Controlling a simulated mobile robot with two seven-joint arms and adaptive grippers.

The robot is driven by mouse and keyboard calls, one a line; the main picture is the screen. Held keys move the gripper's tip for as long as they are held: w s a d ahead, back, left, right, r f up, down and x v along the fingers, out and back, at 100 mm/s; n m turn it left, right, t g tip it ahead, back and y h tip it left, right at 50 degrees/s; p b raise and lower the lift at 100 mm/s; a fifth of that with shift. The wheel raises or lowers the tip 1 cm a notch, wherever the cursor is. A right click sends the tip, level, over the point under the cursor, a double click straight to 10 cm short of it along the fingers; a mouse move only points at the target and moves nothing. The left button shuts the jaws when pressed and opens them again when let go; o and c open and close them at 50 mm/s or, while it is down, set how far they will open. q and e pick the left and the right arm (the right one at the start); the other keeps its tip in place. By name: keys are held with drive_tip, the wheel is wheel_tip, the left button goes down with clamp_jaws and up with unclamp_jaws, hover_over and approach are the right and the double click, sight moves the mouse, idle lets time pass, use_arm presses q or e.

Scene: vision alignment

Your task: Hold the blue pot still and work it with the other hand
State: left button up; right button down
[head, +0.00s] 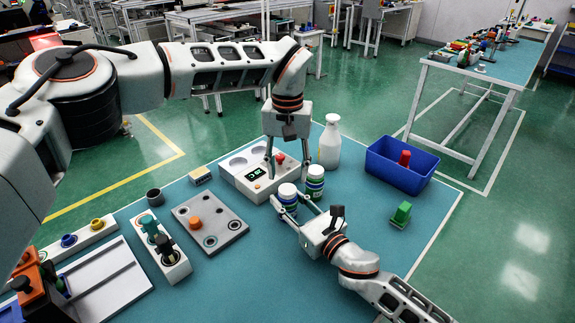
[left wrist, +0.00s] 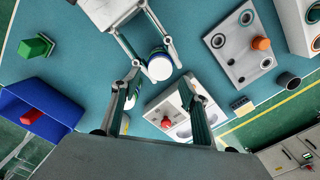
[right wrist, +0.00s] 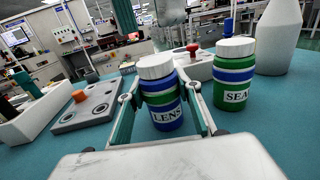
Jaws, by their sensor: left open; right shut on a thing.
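The blue pot (right wrist: 165,112) is a blue jar with green bands, a white lid and a LENS label, standing upright on the table. My right gripper (head: 296,206) is shut on it, one finger on each side. In the left wrist view its white lid (left wrist: 160,68) shows between the right fingers. A green jar (right wrist: 235,78) with a blue band and a label starting SEA stands beside it. My left gripper (head: 289,168) is open and empty, pointing down just behind the pot, over the edge of a white device. Its fingers show in the left wrist view (left wrist: 160,108).
The white device (head: 240,180) has a display and a red button. A white bottle (head: 330,145), a blue bin (head: 375,163) with a red piece and a green block (head: 401,215) are to the right. A grey plate (head: 222,232) with an orange knob and a white holder (head: 172,268) are left.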

use_arm(q)
drive_tip(key=n, duration=0.6)
drive_tip(key=shift+r, duration=0.2)
drive_tip(key=n, duration=0.7)
drive_tip(key=shift+r, duration=0.25)
drive_tip(key=n, duration=0.7)
drive_tip(key=shift+r, duration=0.2)
drive_tip(key=n, duration=0.7)
drive_tip(key=shift+r, duration=0.25)
drive_tip(key=n, duration=0.5)
drive_tip(key=shift+r, duration=0.15)
drive_tip(key=n, duration=0.5)
drive_tip(key=shift+r, duration=0.2)
drive_tip(key=n, duration=0.5)
drive_tip(key=shift+r+n, duration=0.2)
drive_tip(key=shift+n, duration=0.1)
drive_tip(key=n, duration=0.4)
drive_tip(key=shift+r, duration=0.15)
